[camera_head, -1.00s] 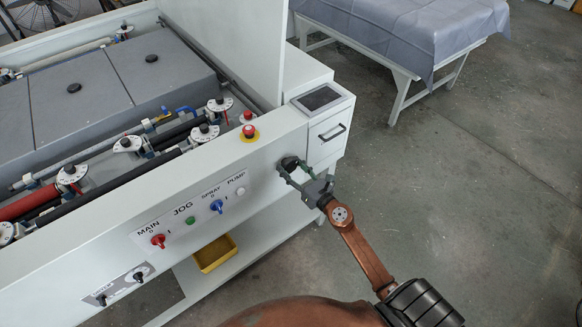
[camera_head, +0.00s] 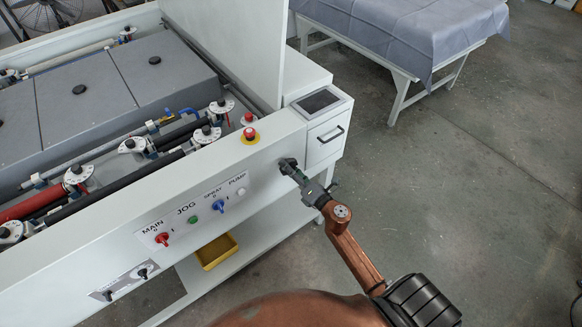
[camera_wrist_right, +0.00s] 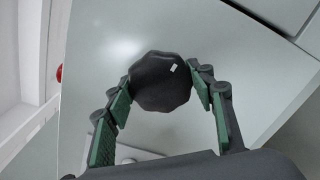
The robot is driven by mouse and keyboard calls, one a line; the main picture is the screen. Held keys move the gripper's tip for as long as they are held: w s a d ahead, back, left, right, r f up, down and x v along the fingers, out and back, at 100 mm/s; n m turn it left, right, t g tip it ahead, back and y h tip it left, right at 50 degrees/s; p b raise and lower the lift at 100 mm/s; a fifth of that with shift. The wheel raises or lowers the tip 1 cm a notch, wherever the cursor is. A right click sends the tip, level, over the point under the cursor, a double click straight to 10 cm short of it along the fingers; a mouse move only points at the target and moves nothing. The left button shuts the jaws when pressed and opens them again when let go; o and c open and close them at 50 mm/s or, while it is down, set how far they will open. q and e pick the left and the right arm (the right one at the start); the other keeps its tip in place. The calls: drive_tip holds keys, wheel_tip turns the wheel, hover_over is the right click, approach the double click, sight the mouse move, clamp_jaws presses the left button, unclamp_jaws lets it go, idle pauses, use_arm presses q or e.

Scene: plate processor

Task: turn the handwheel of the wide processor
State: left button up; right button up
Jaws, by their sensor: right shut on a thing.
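The handwheel (camera_wrist_right: 160,82) is a dark, many-sided knob with a small white mark near its top right. In the head view it (camera_head: 287,163) sits on the right end of the white front panel of the wide processor (camera_head: 262,177), largely covered by my gripper. My right gripper (camera_wrist_right: 163,88) is shut on the handwheel, with one green-padded finger on each side of its rim. In the head view my right gripper (camera_head: 292,171) shows nearly edge-on at the panel. My left gripper is not in view.
Left of the handwheel are a white knob (camera_head: 242,191), a blue switch (camera_head: 218,206), a green button (camera_head: 193,219) and a red switch (camera_head: 162,238). A red emergency button (camera_head: 249,134) is above.

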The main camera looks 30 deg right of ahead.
drive_tip(key=shift+m+p, duration=0.4)
drive_tip(key=shift+m, duration=0.7)
drive_tip(key=o, duration=1.2)
drive_tip(key=shift+c, duration=0.2)
drive_tip(key=s, duration=1.2)
drive_tip(key=shift+d, duration=0.45)
